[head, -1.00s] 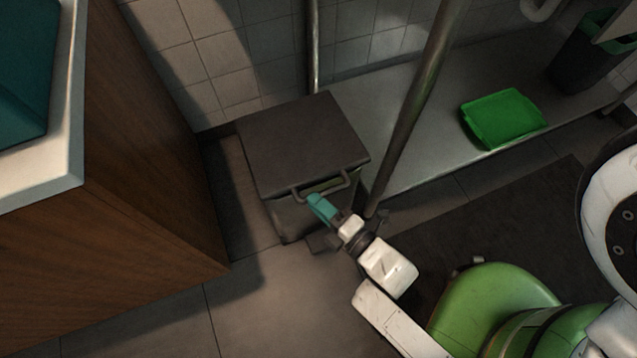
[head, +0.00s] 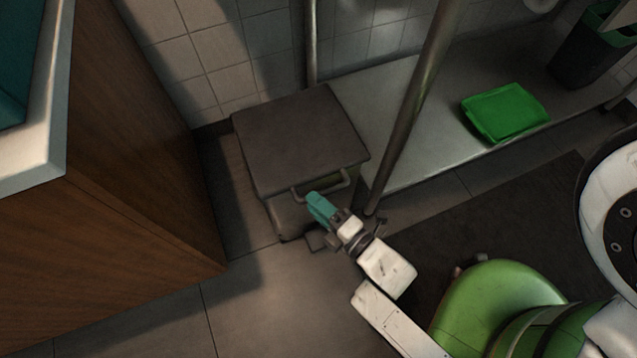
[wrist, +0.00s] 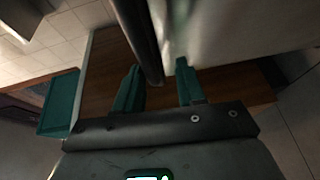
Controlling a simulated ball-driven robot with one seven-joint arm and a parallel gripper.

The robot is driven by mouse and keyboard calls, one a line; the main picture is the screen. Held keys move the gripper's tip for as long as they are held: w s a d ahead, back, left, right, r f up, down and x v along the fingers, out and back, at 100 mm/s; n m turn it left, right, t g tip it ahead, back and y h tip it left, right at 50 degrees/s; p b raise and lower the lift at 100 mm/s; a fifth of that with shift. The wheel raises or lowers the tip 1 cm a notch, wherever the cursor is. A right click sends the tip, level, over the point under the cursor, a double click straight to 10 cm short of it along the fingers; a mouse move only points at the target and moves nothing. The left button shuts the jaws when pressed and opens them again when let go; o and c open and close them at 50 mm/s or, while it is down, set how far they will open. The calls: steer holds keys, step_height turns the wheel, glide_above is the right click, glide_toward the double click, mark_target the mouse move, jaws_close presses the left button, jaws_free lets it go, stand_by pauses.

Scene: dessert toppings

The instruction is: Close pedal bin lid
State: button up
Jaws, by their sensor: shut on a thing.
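The pedal bin (head: 292,218) stands on the floor against the wall, grey and boxy. Its flat dark lid (head: 300,140) covers the top; I cannot tell whether its front edge sits flush. A bar handle (head: 338,182) runs along the front, below the lid edge. My gripper (head: 314,202), with teal fingers, is at the left part of this handle and shut on it; the fingers partly hide it. In the wrist view my gripper (wrist: 158,85) shows its fingers apart, and the contact is unclear. The pedal (head: 316,240) shows low at the bin's front.
A wooden cabinet (head: 130,230) stands to the left. A metal pole (head: 408,125) rises just right of the bin, close to my wrist. A low grey ledge (head: 395,95) carries a green tray (head: 505,112) and a dark bin (head: 585,55).

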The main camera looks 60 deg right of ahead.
steer(key=shift+o, duration=1.2)
steer(key=shift+s+f, duration=0.1)
steer(key=shift+f, duration=0.15)
steer(key=shift+r, duration=0.1)
steer(key=shift+r, duration=0.1)
steer(key=p+v, duration=0.2)
steer(key=v, duration=0.8)
steer(key=shift+s+p, duration=0.3)
steer(key=shift+s, duration=0.05)
steer(key=shift+a, duration=0.1)
